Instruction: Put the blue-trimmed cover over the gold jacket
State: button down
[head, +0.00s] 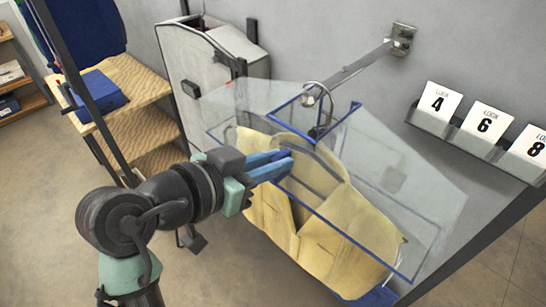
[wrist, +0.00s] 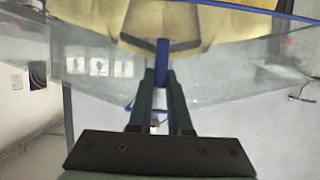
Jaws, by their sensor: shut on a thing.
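The clear cover (head: 392,165) with blue trim hangs around the wall rod's hook. It surrounds the upper part of the gold jacket (head: 345,225); its blue lower rim crosses the jacket, whose lower part shows below. The jacket is on a dark hanger (head: 318,132). My gripper (head: 284,165) is at the jacket's front and shut on a blue part of the cover's trim. In the wrist view my gripper (wrist: 161,78) has this blue strip between its fingers, with the gold jacket (wrist: 190,18) just beyond. How far the cover's far side reaches is unclear.
The wall rod (head: 360,65) juts out above the jacket. A rack of number cards (head: 475,130) is on the right. A grey case (head: 205,85) and wooden shelves (head: 140,80) with a blue box (head: 100,95) stand at left. Something blue (head: 375,298) shows under the jacket.

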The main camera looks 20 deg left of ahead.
aim_at(287, 189)
jog(key=shift+f+b, duration=3.45)
jog(key=shift+f, duration=0.85)
jog(key=c, duration=0.8)
grip_release()
jog(key=shift+o, duration=0.2)
jog(key=b+v, duration=0.3)
jog(key=v, duration=1)
